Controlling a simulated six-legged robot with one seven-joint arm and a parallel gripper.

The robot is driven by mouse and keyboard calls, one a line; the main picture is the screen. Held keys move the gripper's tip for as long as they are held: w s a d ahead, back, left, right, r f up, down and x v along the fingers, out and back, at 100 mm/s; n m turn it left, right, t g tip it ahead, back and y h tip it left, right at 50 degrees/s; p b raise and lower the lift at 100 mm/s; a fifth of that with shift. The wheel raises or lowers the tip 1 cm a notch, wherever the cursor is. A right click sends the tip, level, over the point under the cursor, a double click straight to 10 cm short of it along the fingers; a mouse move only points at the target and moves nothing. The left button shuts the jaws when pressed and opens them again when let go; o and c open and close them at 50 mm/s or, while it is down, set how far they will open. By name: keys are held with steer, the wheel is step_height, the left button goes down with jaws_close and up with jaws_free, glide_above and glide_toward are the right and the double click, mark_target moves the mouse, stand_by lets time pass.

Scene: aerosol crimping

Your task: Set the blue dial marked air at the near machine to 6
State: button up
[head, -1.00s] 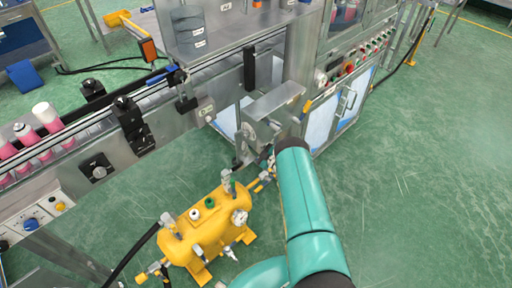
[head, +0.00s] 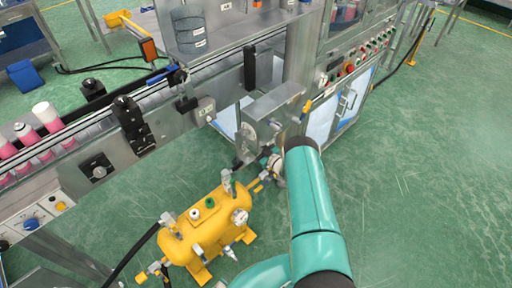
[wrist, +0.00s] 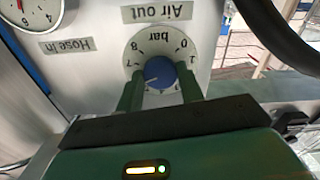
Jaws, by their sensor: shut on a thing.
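The blue dial (wrist: 159,72) is in the wrist view, on a round white scale plate marked "bar" (wrist: 153,40). The plate appears upside down, under an "Air out" label (wrist: 157,12). My gripper (wrist: 159,80) is shut on the dial, one green finger on each side. A pale line on the dial points to the lower left of the picture, towards the left finger. The 0, 1, 7 and 8 show; the left finger covers the scale about where 6 lies, so the exact reading is unclear. In the head view my arm hides the gripper and dial.
A round gauge (wrist: 38,12) and a "Hose in" label (wrist: 68,46) sit beside the dial. A dark hose (wrist: 275,35) curves at right. In the head view, a yellow tank (head: 207,225) stands left of my arm; green floor (head: 420,200) is clear at right.

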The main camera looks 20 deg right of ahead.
stand_by(0.3)
steer(key=o, duration=1)
steer(key=v, duration=1.3)
steer(key=shift+s, duration=0.4)
steer(key=shift+s+d, duration=0.1)
steer(key=shift+d, duration=0.1)
